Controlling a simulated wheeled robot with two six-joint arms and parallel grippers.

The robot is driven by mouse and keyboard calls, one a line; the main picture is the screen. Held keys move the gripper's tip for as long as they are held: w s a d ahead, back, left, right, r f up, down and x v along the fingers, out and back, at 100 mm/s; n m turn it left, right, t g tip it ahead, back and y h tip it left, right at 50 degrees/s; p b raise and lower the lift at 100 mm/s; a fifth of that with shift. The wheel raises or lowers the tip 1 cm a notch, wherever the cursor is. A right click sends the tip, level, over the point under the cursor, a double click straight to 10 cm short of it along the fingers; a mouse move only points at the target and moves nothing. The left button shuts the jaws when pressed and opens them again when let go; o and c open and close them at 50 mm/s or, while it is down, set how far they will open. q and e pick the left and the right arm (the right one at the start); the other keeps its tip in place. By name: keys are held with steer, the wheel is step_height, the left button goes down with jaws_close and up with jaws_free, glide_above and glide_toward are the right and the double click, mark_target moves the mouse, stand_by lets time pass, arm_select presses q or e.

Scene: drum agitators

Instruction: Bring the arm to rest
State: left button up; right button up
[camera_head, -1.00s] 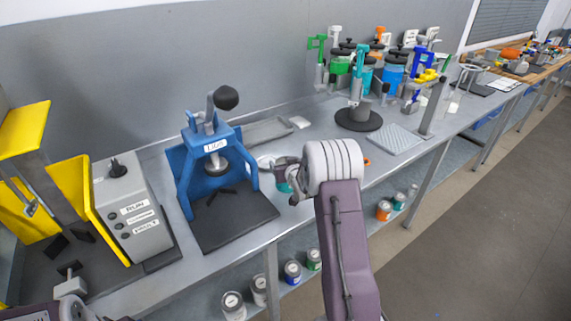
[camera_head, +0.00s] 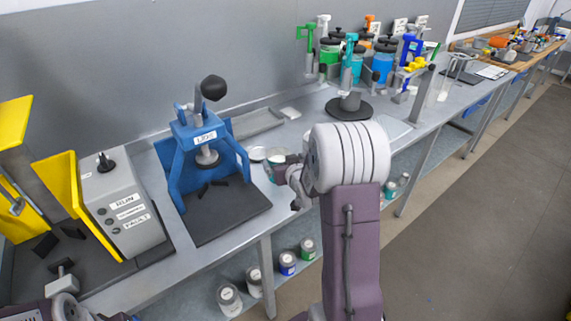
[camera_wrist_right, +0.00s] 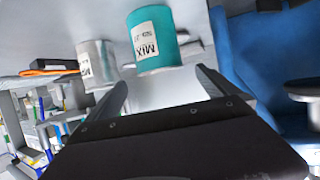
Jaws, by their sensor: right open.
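My right arm reaches over the bench edge in the head view, its pale wrist and purple forearm in the middle. My right gripper (camera_head: 284,172) is partly hidden behind the wrist, just right of the blue press. In the right wrist view its two dark fingers (camera_wrist_right: 163,86) are spread apart with nothing held between them. A teal can (camera_wrist_right: 154,42) with a MIX label shows just beyond the fingertips, and a grey labelled can (camera_wrist_right: 97,62) stands beside it. Whether a finger touches the teal can is unclear.
The blue press (camera_head: 207,150) stands left of the right gripper. A grey control box (camera_head: 118,205) and yellow guards (camera_head: 60,190) are further left. Jars and coloured stirrers (camera_head: 375,65) crowd the back right. Several cans (camera_head: 288,262) sit on the lower shelf. The floor at right is clear.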

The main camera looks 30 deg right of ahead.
steer(key=shift+v, duration=0.85)
steer(key=w+a+r+n+t+y, duration=0.1)
steer(key=w+a+r+n+y, duration=0.15)
steer(key=a, duration=0.65)
steer(key=s+a+f+g, duration=0.2)
steer(key=s+a, duration=0.1)
steer(key=s, duration=0.1)
steer(key=s+a+f+g+y, duration=0.1)
steer(key=s+a+f+g, duration=0.1)
steer(key=s+a+f, duration=0.1)
steer(key=s+a+f+g, duration=0.2)
steer(key=s+a, duration=0.1)
steer(key=s, duration=0.2)
steer(key=shift+s+a+f+n+g+y+p, duration=0.15)
steer(key=shift+f+n+g+y+p, duration=0.1)
steer(key=shift+n+g+p, duration=0.15)
steer(key=s+f+g, duration=0.5)
steer(key=s+g, duration=0.1)
steer(key=s, duration=0.7)
steer(key=shift+o, duration=0.2)
steer(key=shift+w+r, duration=0.1)
steer(key=shift+w, duration=0.1)
